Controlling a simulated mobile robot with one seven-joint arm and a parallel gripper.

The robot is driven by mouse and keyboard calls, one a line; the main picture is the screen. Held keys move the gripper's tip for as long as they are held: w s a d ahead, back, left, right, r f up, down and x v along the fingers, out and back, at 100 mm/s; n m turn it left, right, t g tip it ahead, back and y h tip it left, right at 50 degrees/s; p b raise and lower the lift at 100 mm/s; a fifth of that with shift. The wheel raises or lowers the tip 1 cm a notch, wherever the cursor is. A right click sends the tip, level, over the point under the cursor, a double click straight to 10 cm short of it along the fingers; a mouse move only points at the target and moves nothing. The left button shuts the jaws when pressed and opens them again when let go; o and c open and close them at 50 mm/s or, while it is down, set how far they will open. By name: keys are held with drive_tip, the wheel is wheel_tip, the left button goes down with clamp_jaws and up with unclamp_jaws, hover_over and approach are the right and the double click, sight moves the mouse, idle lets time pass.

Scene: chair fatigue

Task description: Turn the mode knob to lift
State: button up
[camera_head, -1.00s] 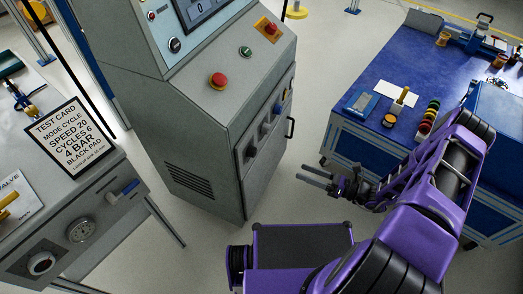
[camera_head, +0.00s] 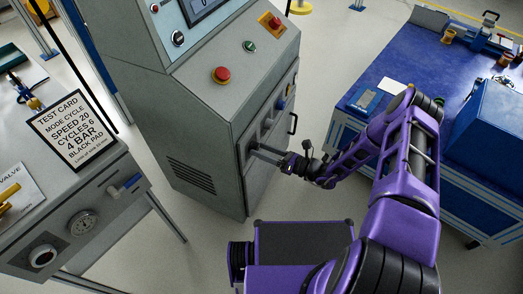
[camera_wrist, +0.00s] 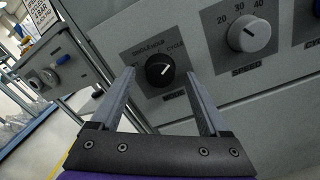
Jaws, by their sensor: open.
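The mode knob (camera_wrist: 160,70) is a round black knob with a white pointer line on a grey plate in the wrist view. Its pointer is directed to the upper right, toward a label that seems to read "cycle". The other labels are small and partly hidden. My gripper (camera_wrist: 160,82) is open, its two grey fingers on either side of the black knob in the picture; contact cannot be told. In the head view my gripper (camera_head: 268,154) is at the lower side panel of the grey cabinet, where the knob is hard to make out.
A light speed knob (camera_wrist: 249,32) sits right of the black knob, with a blue-edged control beyond it. The grey cabinet (camera_head: 205,130) carries a red button (camera_head: 221,74) on top and a door handle (camera_head: 293,123). A blue-topped bench (camera_head: 385,70) stands to the right of my arm.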

drive_tip(key=shift+w+a, duration=0.1)
drive_tip(key=shift+a, duration=0.1)
clamp_jaws()
idle(0.4)
